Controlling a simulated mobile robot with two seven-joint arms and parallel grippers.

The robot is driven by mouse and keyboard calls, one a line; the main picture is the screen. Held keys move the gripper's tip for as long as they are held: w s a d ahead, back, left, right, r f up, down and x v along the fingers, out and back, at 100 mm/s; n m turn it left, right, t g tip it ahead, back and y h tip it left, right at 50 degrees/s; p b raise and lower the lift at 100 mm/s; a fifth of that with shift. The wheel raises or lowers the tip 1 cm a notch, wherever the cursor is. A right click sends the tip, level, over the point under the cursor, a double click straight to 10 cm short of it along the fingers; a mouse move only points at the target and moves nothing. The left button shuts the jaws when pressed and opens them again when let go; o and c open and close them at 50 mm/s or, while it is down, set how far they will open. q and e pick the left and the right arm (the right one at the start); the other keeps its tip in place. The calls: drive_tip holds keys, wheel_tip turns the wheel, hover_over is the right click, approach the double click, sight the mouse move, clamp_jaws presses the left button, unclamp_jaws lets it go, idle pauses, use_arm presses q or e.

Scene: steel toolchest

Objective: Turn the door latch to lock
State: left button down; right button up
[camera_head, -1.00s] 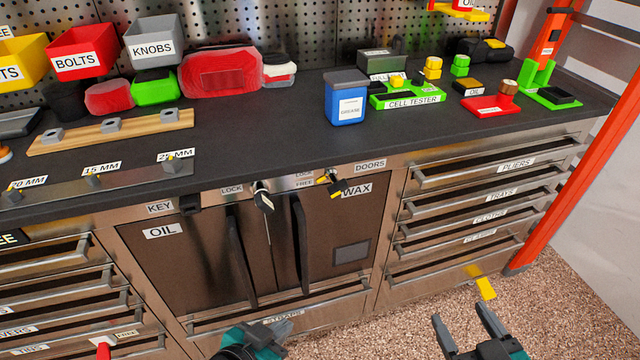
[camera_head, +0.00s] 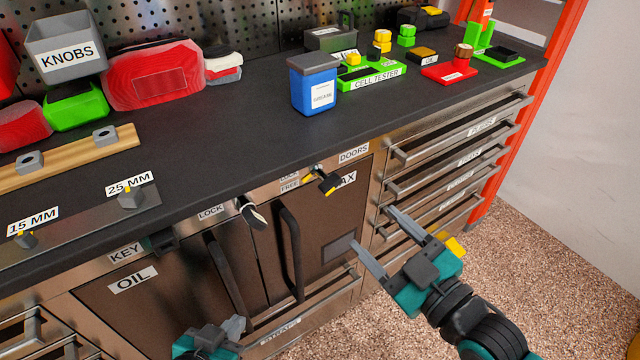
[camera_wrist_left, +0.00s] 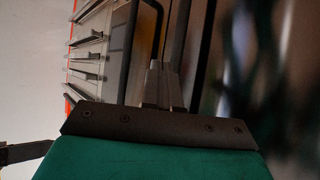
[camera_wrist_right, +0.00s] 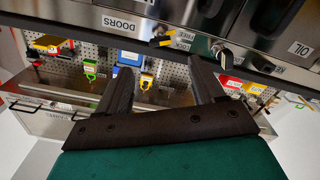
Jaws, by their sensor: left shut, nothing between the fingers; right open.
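The door latch (camera_head: 326,182) is a black knob with a yellow tip on the steel strip below the DOORS label, by the small LOCK and FREE labels. It also shows in the right wrist view (camera_wrist_right: 162,40). A second knob, black and white (camera_head: 251,213), sits beside the larger LOCK label. My right gripper (camera_head: 372,229) is open and empty, in front of the right cabinet door, below and right of the latch and apart from it. My left gripper (camera_head: 240,325) is shut and empty, low in front of the doors. It also shows in the left wrist view (camera_wrist_left: 161,68).
Two cabinet doors have dark vertical handles (camera_head: 290,252). A drawer stack with bar handles (camera_head: 455,150) stands to the right. The dark worktop (camera_head: 230,140) above carries a blue grease box (camera_head: 314,85), a cell tester and bins.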

sight(335, 189)
drive_tip(key=b+x, duration=0.1)
drive_tip(key=x, duration=1.1)
drive_tip(key=shift+w+a, duration=0.15)
drive_tip(key=shift+w, duration=0.2)
use_arm(q)
drive_tip(key=shift+w+d+f, duration=0.1)
drive_tip(key=shift+w+d, duration=0.1)
drive_tip(key=shift+d, duration=0.25)
use_arm(e)
drive_tip(key=c, duration=1)
use_arm(q)
drive_tip(key=shift+a, duration=0.1)
use_arm(e)
drive_tip(key=shift+o, duration=0.2)
